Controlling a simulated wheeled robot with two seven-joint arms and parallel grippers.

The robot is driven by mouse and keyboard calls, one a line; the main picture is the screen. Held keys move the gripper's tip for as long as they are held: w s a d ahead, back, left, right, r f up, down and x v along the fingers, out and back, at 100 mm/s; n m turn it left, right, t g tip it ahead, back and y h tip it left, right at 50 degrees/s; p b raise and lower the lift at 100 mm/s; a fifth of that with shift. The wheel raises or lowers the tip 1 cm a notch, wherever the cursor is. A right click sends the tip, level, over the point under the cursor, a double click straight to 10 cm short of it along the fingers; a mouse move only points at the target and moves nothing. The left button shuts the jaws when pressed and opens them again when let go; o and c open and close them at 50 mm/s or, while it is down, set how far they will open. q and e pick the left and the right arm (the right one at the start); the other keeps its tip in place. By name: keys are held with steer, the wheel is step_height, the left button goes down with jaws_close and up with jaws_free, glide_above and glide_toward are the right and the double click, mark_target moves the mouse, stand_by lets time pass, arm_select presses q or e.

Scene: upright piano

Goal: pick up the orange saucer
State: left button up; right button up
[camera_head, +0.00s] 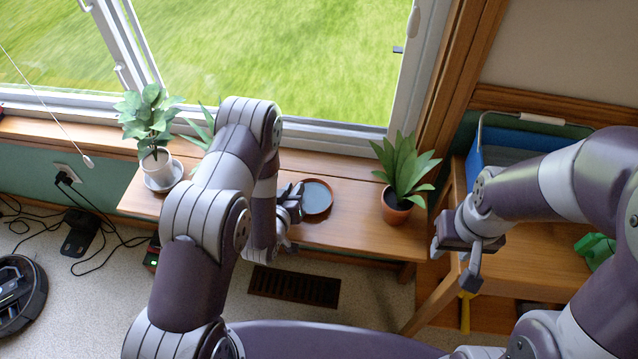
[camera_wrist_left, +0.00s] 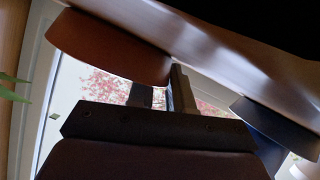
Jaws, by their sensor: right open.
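The orange saucer (camera_head: 330,207) is round with an orange rim and a blue-grey inside. In the head view it shows at the middle of the wooden bench. My left gripper (camera_head: 296,194) is at its left rim. In the left wrist view a brown curved shape (camera_wrist_left: 105,45), seemingly the saucer, reaches close to the fingers of my left gripper (camera_wrist_left: 163,95). A small gap shows between these fingers; whether they grip the rim is unclear. My right gripper (camera_head: 457,258) is open and empty, well right of the saucer.
A plant in an orange pot (camera_head: 397,208) stands right of the saucer. A plant in a white pot (camera_head: 155,160) stands at the left end of the bench (camera_head: 345,235). A blue container (camera_head: 500,150) is on the wooden table at right. The window is behind.

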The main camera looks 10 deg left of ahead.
arm_select(q)
steer(key=shift+s+r, duration=0.1)
jaws_close()
steer(key=shift+r, duration=0.1)
